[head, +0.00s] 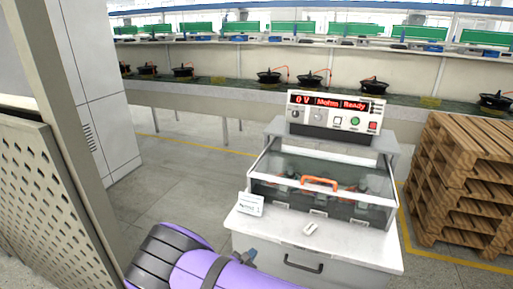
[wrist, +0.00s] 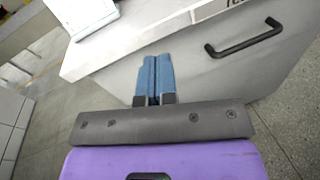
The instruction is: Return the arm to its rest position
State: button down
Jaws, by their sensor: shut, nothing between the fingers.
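My purple arm (head: 205,268) reaches in from the bottom of the head view. My gripper (head: 250,254) is in front of the white test cabinet, near its front left edge. In the wrist view my gripper (wrist: 153,62) has its two blue fingers pressed together, with nothing between them. The fingers point toward the cabinet's front panel, left of the dark drawer handle (wrist: 243,38). Whether the fingertips touch the panel cannot be told.
The test cabinet (head: 320,250) carries a clear-lidded box with an orange handle (head: 320,184) and a tester reading "Ready" (head: 336,113). Wooden pallets (head: 465,175) stand at right. A perforated metal panel (head: 50,200) stands at left. The floor (head: 180,175) between is clear.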

jog(key=w+d+r+m+g+h, duration=0.1)
jog(key=d+r+m+g, duration=0.35)
jog(key=r, duration=0.55)
jog(key=w+d+r+m+g+h, duration=0.15)
jog(key=d+r+m+g, duration=0.35)
jog(key=r, duration=0.6)
jog(key=s+d+r+m+g+y, duration=0.2)
jog(key=d+r+m, duration=0.2)
jog(key=d+r, duration=0.3)
jog(key=s+d+r+m+g+y, duration=0.25)
jog(key=d+r+m, duration=0.2)
jog(key=r, duration=0.45)
jog(key=s+d+r+m+t+y, duration=0.1)
jog(key=s+d+r+m+y, duration=0.4)
jog(key=s+d+r, duration=0.55)
jog(key=s+r+m+t+y, duration=0.1)
jog(key=s+r+m+t, duration=0.1)
jog(key=s, duration=0.6)
jog(key=s+r+m+t+y, duration=0.1)
jog(key=s+r+m+t, duration=0.1)
jog(key=s+r, duration=0.3)
jog(key=s, duration=0.4)
jog(key=shift+d+y, duration=0.3)
jog(key=shift+d, duration=0.1)
